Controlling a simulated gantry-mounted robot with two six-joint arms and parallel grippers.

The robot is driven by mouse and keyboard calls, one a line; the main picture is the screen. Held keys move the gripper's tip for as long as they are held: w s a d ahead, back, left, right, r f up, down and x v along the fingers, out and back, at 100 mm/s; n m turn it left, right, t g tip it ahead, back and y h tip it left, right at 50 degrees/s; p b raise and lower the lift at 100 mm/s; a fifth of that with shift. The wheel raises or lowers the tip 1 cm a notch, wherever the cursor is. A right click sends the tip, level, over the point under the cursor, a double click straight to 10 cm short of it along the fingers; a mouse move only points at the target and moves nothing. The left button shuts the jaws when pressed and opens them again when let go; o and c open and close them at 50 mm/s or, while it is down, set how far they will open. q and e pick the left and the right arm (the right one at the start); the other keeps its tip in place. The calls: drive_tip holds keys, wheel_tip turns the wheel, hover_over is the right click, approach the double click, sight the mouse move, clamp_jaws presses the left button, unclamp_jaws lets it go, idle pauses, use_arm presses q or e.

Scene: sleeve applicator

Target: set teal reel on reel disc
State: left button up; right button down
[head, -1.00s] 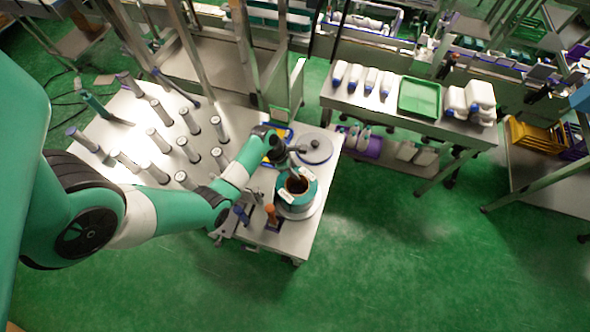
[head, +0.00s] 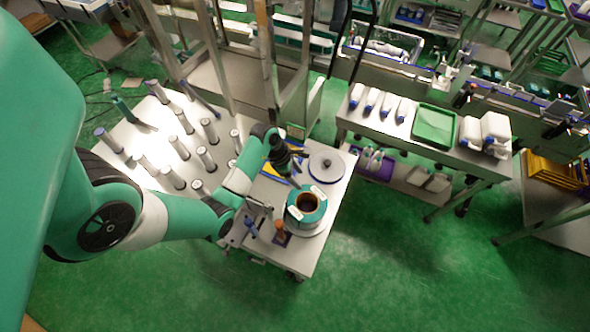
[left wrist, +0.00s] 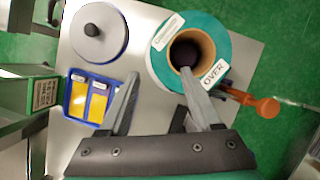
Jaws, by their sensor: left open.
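The teal reel (head: 321,201) sits on a round grey disc at the front right of the small metal table in the head view. In the left wrist view the teal reel (left wrist: 221,35) shows from above, with a brown core, a dark centre hole and white labels, one reading "OVER". My left gripper (head: 296,179) is open and empty, just left of and above the reel. In the left wrist view, the left gripper (left wrist: 160,78) has its right fingertip overlapping the reel's core in the picture. Most of the disc under the reel is hidden. My right gripper is not in view.
A second grey disc with a dark knob (head: 326,166) lies behind the reel. A blue tray with yellow cards (left wrist: 92,96) lies beside it. An orange-handled tool (left wrist: 262,106) is close to the reel. A rack of grey posts (head: 180,148) stands to the left.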

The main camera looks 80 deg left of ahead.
use_arm(q)
drive_tip(key=v, duration=0.2)
drive_tip(key=shift+s+r, duration=0.2)
drive_tip(key=shift+r, duration=0.15)
